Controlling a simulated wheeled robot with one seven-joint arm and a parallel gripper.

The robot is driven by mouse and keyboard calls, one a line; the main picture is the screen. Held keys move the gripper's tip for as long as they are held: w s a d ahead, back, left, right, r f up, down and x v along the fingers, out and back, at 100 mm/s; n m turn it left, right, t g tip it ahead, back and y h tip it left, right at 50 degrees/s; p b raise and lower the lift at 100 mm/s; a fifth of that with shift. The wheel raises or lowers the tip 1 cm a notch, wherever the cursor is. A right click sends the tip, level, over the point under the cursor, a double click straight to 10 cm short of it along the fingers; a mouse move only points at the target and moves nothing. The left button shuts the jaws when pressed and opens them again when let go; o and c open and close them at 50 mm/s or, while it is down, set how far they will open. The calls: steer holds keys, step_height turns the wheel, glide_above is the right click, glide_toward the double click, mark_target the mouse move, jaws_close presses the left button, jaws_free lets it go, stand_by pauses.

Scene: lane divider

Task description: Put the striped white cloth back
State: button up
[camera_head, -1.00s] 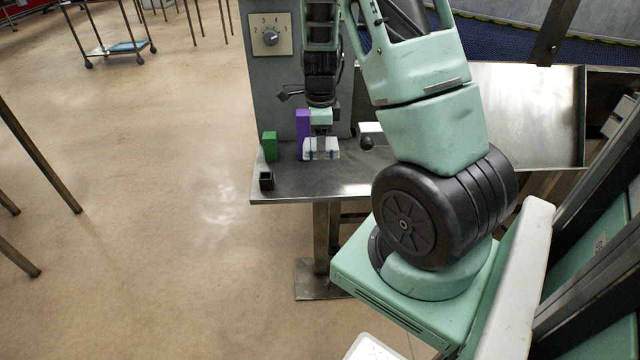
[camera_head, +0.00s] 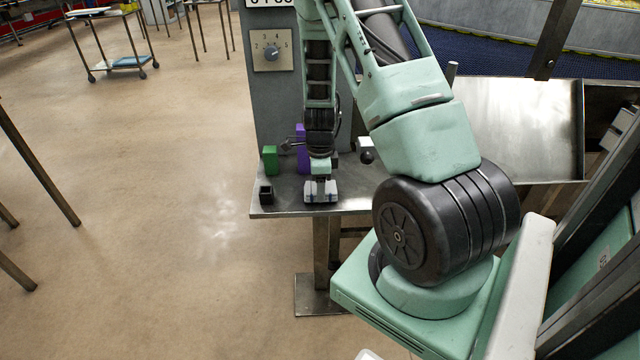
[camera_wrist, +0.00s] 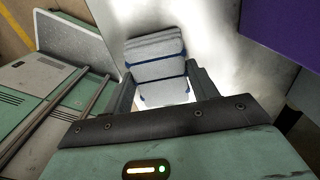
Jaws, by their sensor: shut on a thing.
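The striped white cloth (camera_wrist: 155,62) is a folded pad with dark blue stripes. It is between the fingers of my gripper (camera_wrist: 160,88) in the wrist view, and the gripper is shut on it. In the head view the cloth (camera_head: 321,197) shows beneath my gripper (camera_head: 321,184), close to the front edge of the steel table (camera_head: 285,205). I cannot tell whether the cloth touches the table top.
A purple block (camera_head: 302,147) stands behind the gripper, and a green block (camera_head: 270,159) is to its left. A small black open box (camera_head: 266,194) sits near the table's left corner. A panel with a dial (camera_head: 271,52) rises behind. A black ball-shaped knob (camera_head: 367,157) is at right.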

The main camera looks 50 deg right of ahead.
steer(key=shift+f, duration=0.3)
steer(key=o, duration=0.9)
steer(key=shift+o, duration=0.2)
steer(key=shift+b, duration=0.4)
